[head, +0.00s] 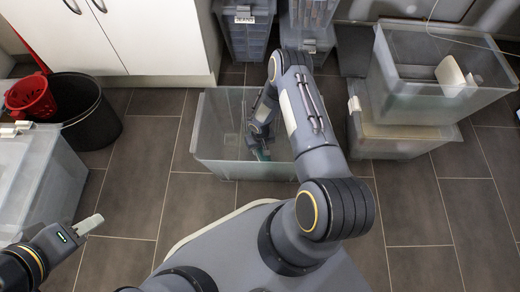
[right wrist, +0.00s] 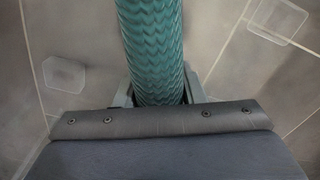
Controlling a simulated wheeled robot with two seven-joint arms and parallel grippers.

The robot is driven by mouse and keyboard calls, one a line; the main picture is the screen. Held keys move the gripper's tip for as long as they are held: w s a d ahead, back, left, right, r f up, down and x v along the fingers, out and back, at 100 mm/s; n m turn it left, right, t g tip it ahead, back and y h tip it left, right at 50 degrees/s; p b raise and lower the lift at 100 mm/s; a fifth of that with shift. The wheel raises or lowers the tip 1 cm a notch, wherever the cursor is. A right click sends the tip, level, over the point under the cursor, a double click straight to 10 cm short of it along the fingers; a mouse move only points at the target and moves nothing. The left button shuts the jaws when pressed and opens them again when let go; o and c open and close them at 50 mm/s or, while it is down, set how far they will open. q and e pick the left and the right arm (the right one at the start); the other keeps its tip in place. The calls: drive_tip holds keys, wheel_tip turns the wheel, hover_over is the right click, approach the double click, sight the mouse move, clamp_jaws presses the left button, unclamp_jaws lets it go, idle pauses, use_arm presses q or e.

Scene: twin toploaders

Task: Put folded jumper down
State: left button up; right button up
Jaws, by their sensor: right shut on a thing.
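The folded jumper is a teal ribbed-looking roll (right wrist: 150,45) in the right wrist view, running up from between the fingers. My right gripper (right wrist: 157,95) is shut on it. In the head view my right arm reaches down into a clear open bin (head: 214,112) on the floor. The right gripper (head: 258,142) is inside that bin's outline, with a bit of teal jumper (head: 262,155) showing below it. Whether the jumper touches the bin's floor cannot be told. My left gripper (head: 88,225) is at the lower left, away from the jumper; its opening is unclear.
A clear open bin stands on another (head: 400,140) at the right. Drawer-like crates (head: 248,38) stand behind. A black bucket (head: 90,115) and red basket (head: 30,97) are at the left, beside a translucent bin (head: 40,180). Tiled floor (head: 150,170) is free left of the middle bin.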

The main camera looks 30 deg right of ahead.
drive_tip(key=shift+r, duration=0.1)
drive_tip(key=o, duration=1.2)
